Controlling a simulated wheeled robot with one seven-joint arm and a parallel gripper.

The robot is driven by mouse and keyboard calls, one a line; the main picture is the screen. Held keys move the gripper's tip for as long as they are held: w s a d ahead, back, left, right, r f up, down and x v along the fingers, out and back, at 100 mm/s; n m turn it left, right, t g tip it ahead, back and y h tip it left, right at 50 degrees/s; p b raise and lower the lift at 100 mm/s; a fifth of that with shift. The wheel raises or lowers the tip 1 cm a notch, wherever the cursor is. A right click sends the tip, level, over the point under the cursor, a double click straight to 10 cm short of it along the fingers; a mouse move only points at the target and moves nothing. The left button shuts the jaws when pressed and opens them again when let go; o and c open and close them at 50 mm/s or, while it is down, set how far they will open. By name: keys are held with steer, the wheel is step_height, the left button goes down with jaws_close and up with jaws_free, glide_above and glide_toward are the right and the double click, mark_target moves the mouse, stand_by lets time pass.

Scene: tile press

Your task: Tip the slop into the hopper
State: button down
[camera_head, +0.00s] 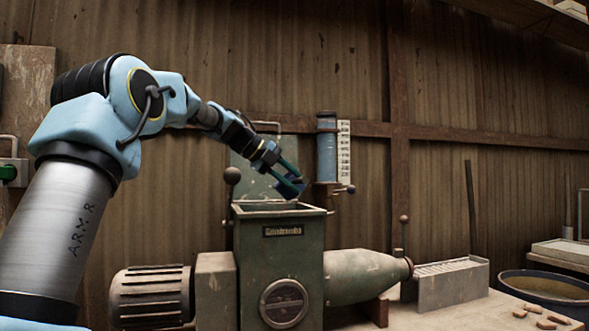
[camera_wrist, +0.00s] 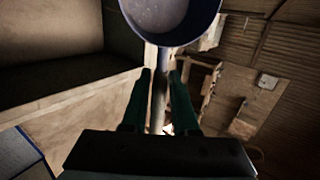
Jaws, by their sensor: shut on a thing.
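The hopper (camera_head: 279,208) is the open top of a green machine with a nameplate, in the middle of the head view. My gripper (camera_head: 290,177), with green fingers, is above it, pointing down to the right. In the wrist view my gripper (camera_wrist: 160,78) is shut on the pale handle of a blue ladle (camera_wrist: 158,105). The ladle's round bowl is beyond the fingertips, its greyish inside partly cut off by the frame. In the head view the dark blue bowl (camera_head: 288,189) is just above the hopper.
A bucket (camera_head: 545,285) with brown contents stands at the far right. A blue cylinder (camera_head: 327,147) with a scale hangs on the wall behind. The barrel (camera_head: 365,275) and a grey cutting frame (camera_head: 453,282) extend right.

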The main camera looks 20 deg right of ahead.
steer(key=shift+d+y+p, duration=0.2)
steer(key=shift+y+p, duration=0.7)
steer(key=shift+p, duration=1.45)
steer(key=p, duration=0.2)
steer(key=shift+d+f+y+p, duration=0.1)
steer(key=shift+f+y+p, duration=0.05)
steer(key=shift+y+p, duration=0.25)
steer(key=f+y+p, duration=0.1)
steer(key=y+p, duration=0.1)
steer(key=p, duration=0.3)
steer(key=y+p, duration=0.2)
steer(key=p, duration=0.3)
steer(key=shift+d+f+t, duration=0.15)
steer(key=shift+f+t, duration=0.15)
steer(key=shift+f, duration=0.05)
step_height(320, 180, up, 3)
steer(key=y+p, duration=0.1)
steer(key=p, duration=0.4)
steer(key=shift+y, duration=0.3)
steer(key=shift+s, duration=0.1)
